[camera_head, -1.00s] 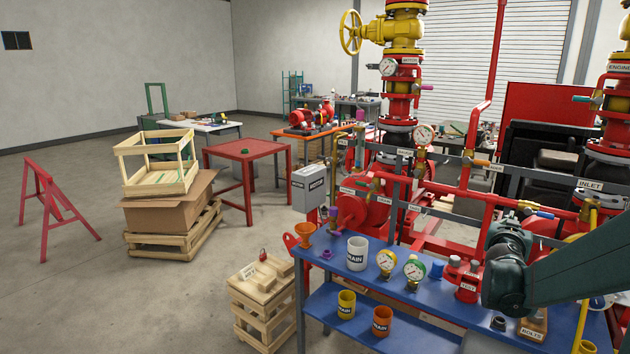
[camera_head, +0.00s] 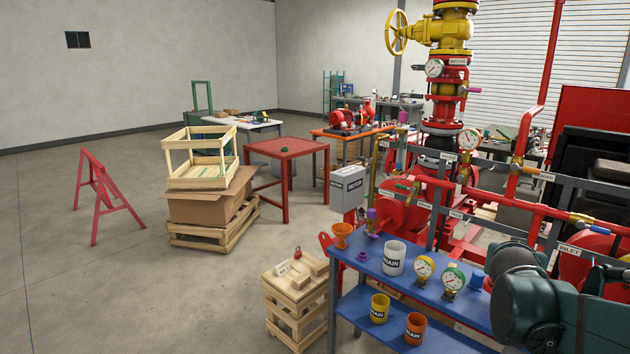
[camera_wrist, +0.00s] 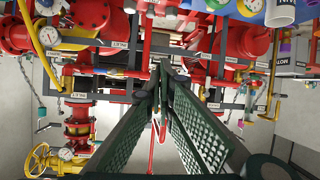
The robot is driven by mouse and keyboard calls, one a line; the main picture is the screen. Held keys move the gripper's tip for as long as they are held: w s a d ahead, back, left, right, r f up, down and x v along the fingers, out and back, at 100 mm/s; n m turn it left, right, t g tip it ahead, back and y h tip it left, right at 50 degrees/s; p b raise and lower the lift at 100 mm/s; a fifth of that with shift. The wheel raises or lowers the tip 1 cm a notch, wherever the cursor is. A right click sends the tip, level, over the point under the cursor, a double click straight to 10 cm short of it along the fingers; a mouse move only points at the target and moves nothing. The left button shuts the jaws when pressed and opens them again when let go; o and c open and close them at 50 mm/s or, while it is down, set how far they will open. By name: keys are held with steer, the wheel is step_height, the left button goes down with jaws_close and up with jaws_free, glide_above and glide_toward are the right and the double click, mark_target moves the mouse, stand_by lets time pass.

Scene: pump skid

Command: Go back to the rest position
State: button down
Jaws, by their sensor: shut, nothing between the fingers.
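My gripper (camera_wrist: 160,85) shows in the wrist view as two dark green perforated fingers whose tips meet at the middle, with nothing between them. Past the tips are red pipes and dark rails of the pump skid, seen upside down. In the head view, my dark green arm is at the lower right, in front of the right end of the blue bench (camera_head: 358,289); the fingertips are not visible there.

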steer(key=s+a+f+n+g+y, duration=0.1)
steer(key=s+a+f+n+y, duration=0.1)
steer(key=s+a, duration=0.5)
steer(key=s+a+f+n+g+y, duration=0.1)
steer(key=s+a+f, duration=0.4)
steer(key=a, duration=0.8)
steer(key=s+a+f+n+g+y, duration=0.1)
steer(key=s+a+f+n+y, duration=0.3)
steer(key=s+a, duration=0.6)
steer(key=shift+a+y, duration=0.6)
steer(key=shift+y, duration=0.1)
